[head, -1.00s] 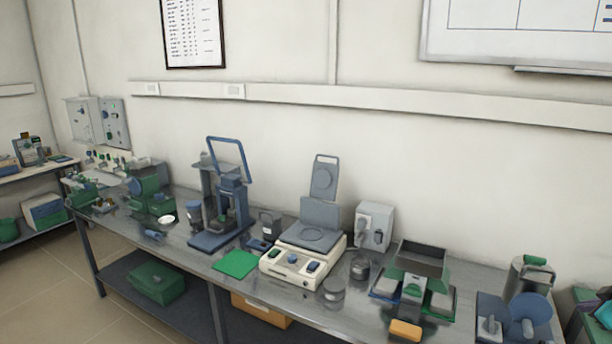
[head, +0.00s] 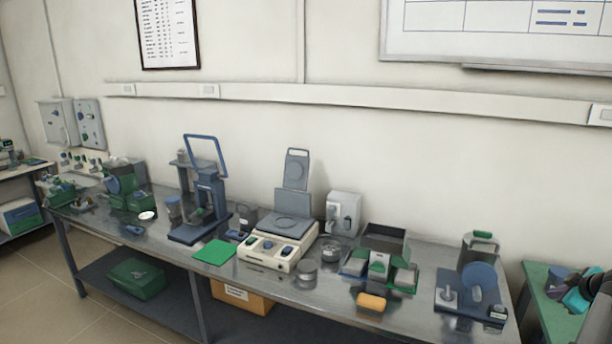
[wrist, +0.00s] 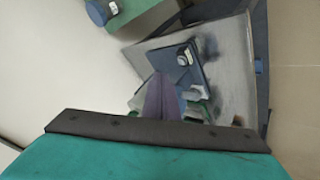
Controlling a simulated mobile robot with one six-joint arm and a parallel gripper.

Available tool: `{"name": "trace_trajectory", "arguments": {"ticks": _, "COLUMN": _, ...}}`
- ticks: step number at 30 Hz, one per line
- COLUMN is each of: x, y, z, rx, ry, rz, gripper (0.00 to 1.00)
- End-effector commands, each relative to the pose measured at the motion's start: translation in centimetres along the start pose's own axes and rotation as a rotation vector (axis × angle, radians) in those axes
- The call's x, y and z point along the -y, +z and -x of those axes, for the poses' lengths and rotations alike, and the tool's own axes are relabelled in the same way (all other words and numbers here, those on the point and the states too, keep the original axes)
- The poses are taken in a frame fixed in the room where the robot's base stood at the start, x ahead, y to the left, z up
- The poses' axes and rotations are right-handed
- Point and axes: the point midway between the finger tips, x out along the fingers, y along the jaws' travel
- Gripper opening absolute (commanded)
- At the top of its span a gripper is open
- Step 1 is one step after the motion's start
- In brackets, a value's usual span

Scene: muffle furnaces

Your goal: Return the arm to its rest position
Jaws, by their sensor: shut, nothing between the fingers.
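In the wrist view my gripper (wrist: 161,80) shows as a narrow grey-purple wedge beyond a dark bar and a teal body. Its fingers are together, with nothing seen between them. It points over the bench, near a blue base plate (wrist: 182,70) with a small dark-and-white item (wrist: 185,55) on it. I cannot tell how high above the bench it is.
The long metal bench (head: 330,291) is crowded with a cream device with a raised lid (head: 270,249), a blue press (head: 207,205), a green mat (head: 214,252) and an orange block (head: 371,302). A green-topped table (head: 545,300) stands at the right.

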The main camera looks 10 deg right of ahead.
Motion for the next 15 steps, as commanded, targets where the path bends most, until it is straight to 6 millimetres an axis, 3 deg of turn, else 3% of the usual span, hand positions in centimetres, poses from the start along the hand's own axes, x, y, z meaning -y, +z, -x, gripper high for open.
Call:
{"name": "trace_trajectory", "arguments": {"ticks": 11, "x": 3.3, "y": -2.3, "z": -2.3, "rx": 0.003, "ry": -0.053, "rz": -0.035, "gripper": 0.0}}
{"name": "trace_trajectory", "arguments": {"ticks": 15, "x": 5.4, "y": -3.7, "z": -3.5, "rx": 0.006, "ry": -0.085, "rz": -0.055, "gripper": 0.0}}
